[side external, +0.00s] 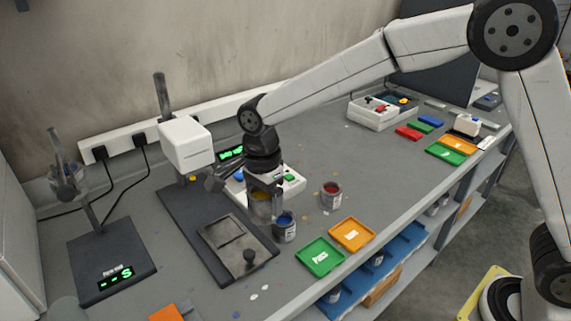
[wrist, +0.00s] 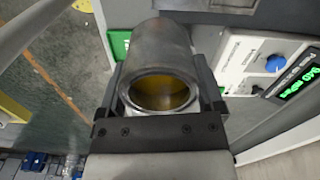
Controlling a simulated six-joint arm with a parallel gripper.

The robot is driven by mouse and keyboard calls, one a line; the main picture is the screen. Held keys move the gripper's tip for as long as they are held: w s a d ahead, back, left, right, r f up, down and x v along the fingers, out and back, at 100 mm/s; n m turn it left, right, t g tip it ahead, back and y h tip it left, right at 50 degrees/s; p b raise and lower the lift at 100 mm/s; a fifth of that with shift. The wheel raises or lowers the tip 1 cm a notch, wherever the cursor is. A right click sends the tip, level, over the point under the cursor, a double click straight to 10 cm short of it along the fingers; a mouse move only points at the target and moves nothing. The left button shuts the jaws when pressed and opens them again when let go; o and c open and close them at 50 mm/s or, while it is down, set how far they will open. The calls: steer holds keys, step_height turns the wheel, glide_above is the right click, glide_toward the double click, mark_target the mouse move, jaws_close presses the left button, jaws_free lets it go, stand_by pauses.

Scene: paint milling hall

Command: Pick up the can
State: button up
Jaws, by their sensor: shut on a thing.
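A grey metal can (wrist: 158,48) with yellow paint inside is between the two dark fingers of my gripper (wrist: 162,95) in the wrist view. Its open rim faces the camera. In the side view the same can (side external: 258,209) hangs or stands under my gripper (side external: 265,190), just left of a blue-paint can. My gripper is shut on it, pointing down. I cannot tell whether its base touches the bench. A can with blue paint (side external: 285,228) and a can with red paint (side external: 331,195) stand upright on the bench to its right.
A white-headed machine (side external: 187,140) on a dark base stands left of my gripper. A white control box (side external: 291,184) with a green display is behind it. Green (side external: 320,257) and orange (side external: 351,235) trays lie near the front edge.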

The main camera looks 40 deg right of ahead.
steer(key=shift+s+d+r, duration=0.2)
steer(key=shift+s+r, duration=0.1)
steer(key=shift+s, duration=0.25)
stand_by(0.4)
steer(key=shift+s+d+m, duration=0.3)
steer(key=shift+s+d, duration=0.2)
steer(key=shift+s, duration=0.05)
steer(key=s+d+f+m, duration=0.1)
steer(key=s+d+m, duration=0.3)
steer(key=s, duration=0.5)
steer(key=s+d+f+m, duration=0.1)
steer(key=s+d+m, duration=0.3)
steer(key=s+d, duration=0.3)
steer(key=shift+s+d+f, duration=0.15)
steer(key=shift+s+f, duration=0.1)
steer(key=shift+s, duration=1.15)
steer(key=shift+w, duration=0.15)
